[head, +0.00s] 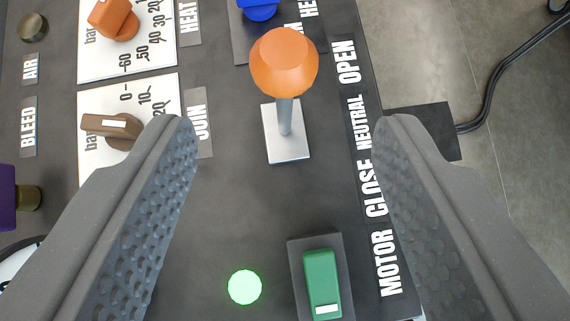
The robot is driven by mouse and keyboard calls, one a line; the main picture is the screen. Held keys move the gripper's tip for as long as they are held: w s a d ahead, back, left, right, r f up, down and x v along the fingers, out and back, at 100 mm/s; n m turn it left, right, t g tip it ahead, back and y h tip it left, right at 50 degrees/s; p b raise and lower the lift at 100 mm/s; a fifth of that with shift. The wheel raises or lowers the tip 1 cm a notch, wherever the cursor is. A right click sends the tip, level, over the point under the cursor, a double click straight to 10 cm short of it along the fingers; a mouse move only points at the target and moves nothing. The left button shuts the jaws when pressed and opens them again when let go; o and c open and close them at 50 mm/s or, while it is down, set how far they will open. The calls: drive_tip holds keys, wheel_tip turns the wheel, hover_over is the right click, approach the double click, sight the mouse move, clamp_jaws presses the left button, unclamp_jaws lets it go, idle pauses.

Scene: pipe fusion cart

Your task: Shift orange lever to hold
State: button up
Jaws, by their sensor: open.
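The orange lever (284,64) has an orange knob on a grey stem, rising from a light metal base plate (289,150) on the dark panel. Its knob leans toward the top of the picture, beside the upper part of the label strip reading OPEN, NEUTRAL and CLOSE (362,130). No label reading "hold" shows. My gripper (280,125) is open. Its two fingers stand left and right of the lever's base, with wide gaps, and touch nothing that I can see. The knob is beyond the fingertips in the picture.
A green rocker switch (322,283) by the MOTOR label and a lit green lamp (244,287) lie below the lever. A blue control (260,8) is above. Brown (115,128) and orange (113,18) dial knobs are at left. Floor with a black cable (490,90) is right.

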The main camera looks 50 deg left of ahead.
drive_tip(key=v, duration=0.5)
drive_tip(key=shift+f, duration=0.1)
idle(0.5)
